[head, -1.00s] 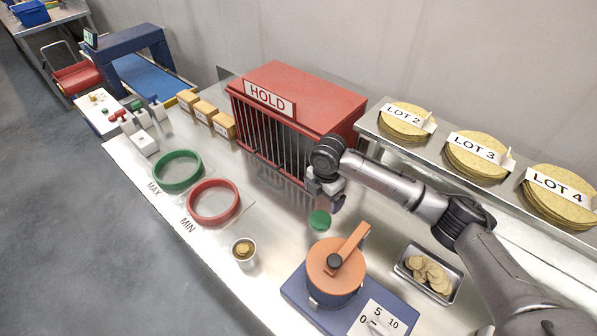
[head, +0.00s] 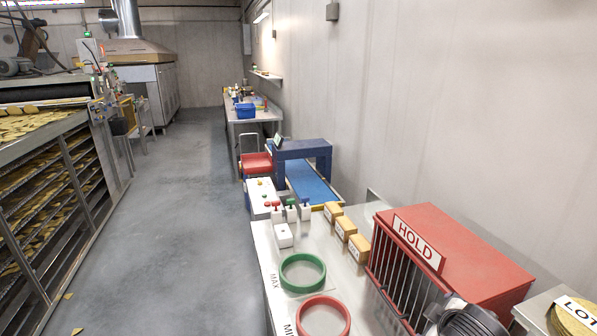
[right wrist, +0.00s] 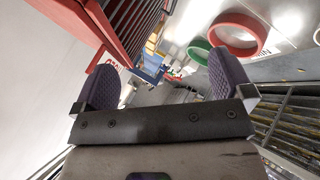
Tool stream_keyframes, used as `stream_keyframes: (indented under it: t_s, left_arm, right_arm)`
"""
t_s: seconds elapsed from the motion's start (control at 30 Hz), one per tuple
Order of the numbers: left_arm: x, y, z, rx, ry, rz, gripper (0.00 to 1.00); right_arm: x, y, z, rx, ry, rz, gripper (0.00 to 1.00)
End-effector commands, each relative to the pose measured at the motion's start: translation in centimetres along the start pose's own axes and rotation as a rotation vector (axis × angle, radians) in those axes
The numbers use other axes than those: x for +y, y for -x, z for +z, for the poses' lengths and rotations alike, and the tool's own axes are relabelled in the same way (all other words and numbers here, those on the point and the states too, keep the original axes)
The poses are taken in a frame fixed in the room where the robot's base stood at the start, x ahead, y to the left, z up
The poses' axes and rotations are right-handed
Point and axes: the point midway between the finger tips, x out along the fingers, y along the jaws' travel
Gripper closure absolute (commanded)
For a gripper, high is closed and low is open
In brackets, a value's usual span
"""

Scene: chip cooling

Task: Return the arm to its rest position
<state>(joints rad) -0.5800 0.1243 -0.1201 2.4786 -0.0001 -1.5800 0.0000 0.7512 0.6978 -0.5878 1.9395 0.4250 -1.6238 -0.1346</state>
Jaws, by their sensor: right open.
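My right gripper (right wrist: 165,92) is open and empty in the right wrist view, with its two purple pads wide apart. In the head view only a dark part of my arm shows at the bottom right, in front of the red HOLD cage (head: 455,245). The cage's bars and red edge (right wrist: 128,30) also show at the left of the right wrist view. My left gripper is in neither view.
A green ring (head: 302,272) and a red ring (head: 322,318) lie on the steel counter. Several tan boxes (head: 345,228) stand beside the cage. A conveyor with a blue arch (head: 303,150) is beyond. The grey floor (head: 190,240) at left is mostly clear, with a chip rack (head: 60,190) further left.

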Motion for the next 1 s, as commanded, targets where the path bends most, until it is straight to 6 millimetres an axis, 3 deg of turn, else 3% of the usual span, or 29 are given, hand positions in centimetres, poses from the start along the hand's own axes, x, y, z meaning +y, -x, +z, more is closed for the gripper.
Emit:
stream_keyframes:
  t_s: [0.03, 0.13, 0.37, 0.67, 0.8, 1.0]
  left_arm:
    - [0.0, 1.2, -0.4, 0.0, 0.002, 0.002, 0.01]
    - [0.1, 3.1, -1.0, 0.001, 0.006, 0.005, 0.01]
    - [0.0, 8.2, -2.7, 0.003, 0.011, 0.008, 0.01]
    - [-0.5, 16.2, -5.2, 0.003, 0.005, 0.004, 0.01]
    - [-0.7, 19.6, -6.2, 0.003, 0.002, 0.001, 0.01]
    - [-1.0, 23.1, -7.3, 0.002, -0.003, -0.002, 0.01]
  right_arm:
    - [-0.1, 2.2, -1.5, 0.062, -0.043, 0.028, 0.02]
    - [-0.7, 5.7, -3.0, 0.158, -0.136, 0.07, 0.02]
    - [-3.2, 12.1, -2.6, 0.258, -0.291, 0.072, 0.02]
    - [-8.5, 18.9, 3.2, 0.141, -0.497, -0.078, 0.02]
    - [-12.1, 21.2, 6.8, 0.009, -0.565, -0.181, 0.02]
    - [-17.1, 24.7, 11.2, -0.17, -0.607, -0.305, 0.02]
